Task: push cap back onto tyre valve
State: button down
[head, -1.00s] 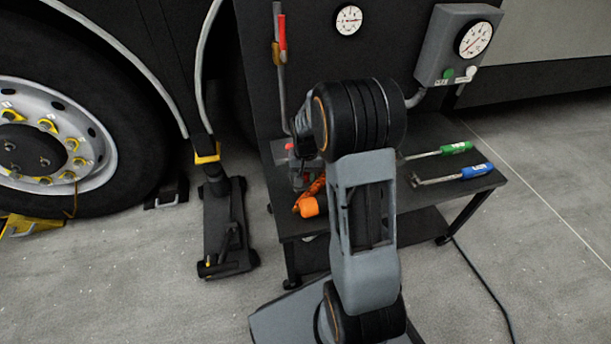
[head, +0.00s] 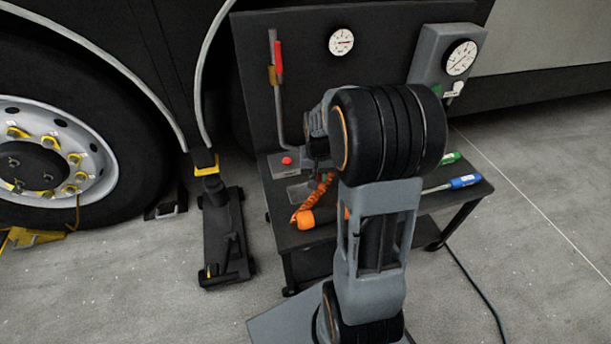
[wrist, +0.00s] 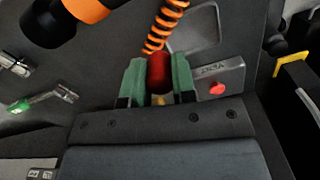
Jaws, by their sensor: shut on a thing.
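In the wrist view my gripper (wrist: 158,82) has two green-padded fingers shut on a rounded red cap (wrist: 159,70). A small brass-coloured bit shows just below the cap between the fingers.
A dark bench (head: 300,236) holds an orange coiled hose (head: 315,195), a red button (head: 287,161) and a blue-handled tool (head: 464,181). A floor jack (head: 222,240) stands between wheel and bench. A yellow chock (head: 30,237) touches the tyre's front. Grey floor before the jack is clear.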

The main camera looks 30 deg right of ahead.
jog(key=s+d+r+p, duration=0.3)
jog(key=s+r+p, duration=0.3)
jog(key=s+r, duration=0.1)
jog(key=shift+s+d+r, duration=0.3)
jog(key=shift+s+r, duration=0.05)
jog(key=shift+r, duration=0.15)
dwell(0.5)
